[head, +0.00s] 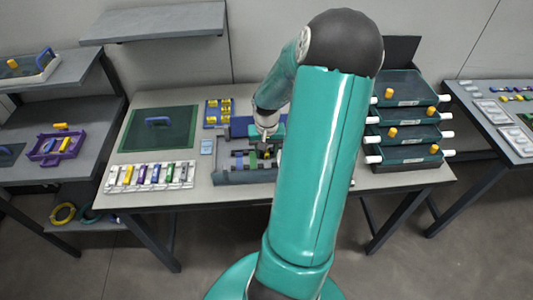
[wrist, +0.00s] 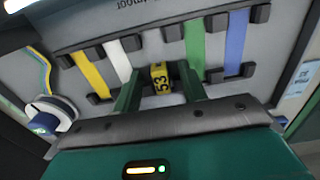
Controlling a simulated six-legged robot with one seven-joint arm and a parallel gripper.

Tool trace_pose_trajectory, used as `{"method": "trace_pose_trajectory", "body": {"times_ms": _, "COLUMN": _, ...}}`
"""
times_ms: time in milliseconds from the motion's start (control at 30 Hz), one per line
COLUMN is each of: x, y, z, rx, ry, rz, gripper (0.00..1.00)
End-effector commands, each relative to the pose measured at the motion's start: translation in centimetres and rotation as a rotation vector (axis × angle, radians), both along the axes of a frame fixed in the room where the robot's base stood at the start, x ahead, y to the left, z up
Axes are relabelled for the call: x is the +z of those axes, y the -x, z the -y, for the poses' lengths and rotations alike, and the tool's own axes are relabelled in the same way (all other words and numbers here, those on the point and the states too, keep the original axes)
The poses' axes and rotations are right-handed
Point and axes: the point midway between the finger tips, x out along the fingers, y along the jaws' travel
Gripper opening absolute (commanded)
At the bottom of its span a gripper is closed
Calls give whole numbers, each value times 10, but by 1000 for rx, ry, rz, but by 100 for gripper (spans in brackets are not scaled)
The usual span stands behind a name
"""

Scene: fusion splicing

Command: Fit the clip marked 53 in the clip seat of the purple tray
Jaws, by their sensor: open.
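The yellow clip marked 53 (wrist: 161,80) shows in the wrist view, seated in a grey rack (wrist: 150,45) between black blocks. My gripper (wrist: 158,74) is open, with one green finger on each side of the clip. Whether either finger touches it I cannot tell. In the head view my gripper (head: 266,138) is over the grey rack (head: 232,176) on the middle table. The purple tray (head: 38,153) lies on the left shelf, with yellow pieces on or beside it. Its clip seat is too small to make out.
Yellow, white, green and blue strips flank the clip in the rack. A white rack of coloured pieces (head: 112,186) and a dark green mat (head: 178,137) are left on the table. Stacked green trays (head: 405,135) stand right. A grey shelf (head: 150,22) hangs above the table's back.

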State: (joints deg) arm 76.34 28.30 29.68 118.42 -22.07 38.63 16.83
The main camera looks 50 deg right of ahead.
Motion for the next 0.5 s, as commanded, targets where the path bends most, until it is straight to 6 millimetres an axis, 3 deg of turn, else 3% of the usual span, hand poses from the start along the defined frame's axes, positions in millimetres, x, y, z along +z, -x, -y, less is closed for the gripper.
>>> {"method": "trace_pose_trajectory", "body": {"times_ms": 100, "x": 0, "y": 0, "z": 0, "rx": 0, "ry": 0, "rz": 0, "gripper": 42}}
{"method": "trace_pose_trajectory", "body": {"times_ms": 300, "x": 1, "y": 0, "z": 0, "rx": 0, "ry": 0, "rz": 0, "gripper": 3}}
{"method": "trace_pose_trajectory", "body": {"times_ms": 500, "x": 1, "y": 0, "z": 0, "rx": 0, "ry": 0, "rz": 0, "gripper": 0}}
